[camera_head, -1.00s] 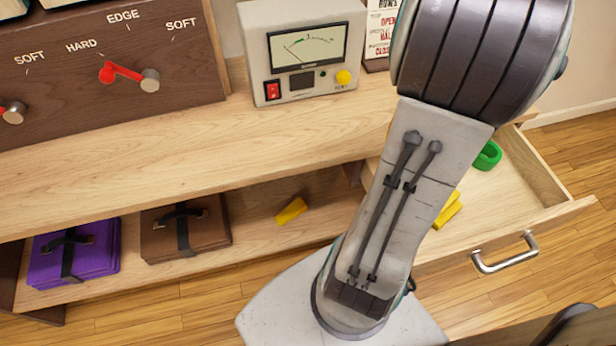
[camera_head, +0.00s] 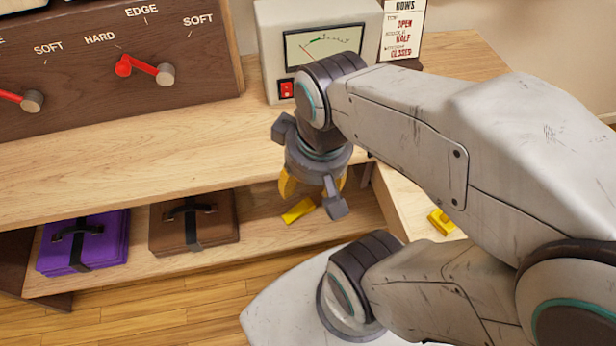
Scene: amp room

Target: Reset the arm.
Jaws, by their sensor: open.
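My arm now reaches across the right half of the view, bent at the elbow, with its wrist in front of the white meter box. My gripper (camera_head: 313,188) points down in front of the shelf edge. Its yellow-tipped fingers are apart and I see nothing between them. The fingertips are partly hidden behind the gripper body.
The meter box (camera_head: 272,40) and a sign (camera_head: 402,28) stand on the worktop (camera_head: 130,145). A dark panel (camera_head: 100,80) with red-handled knobs is at the left. Purple (camera_head: 85,240) and brown (camera_head: 195,228) cases sit on the lower shelf. An open drawer at right holds yellow pieces (camera_head: 440,221).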

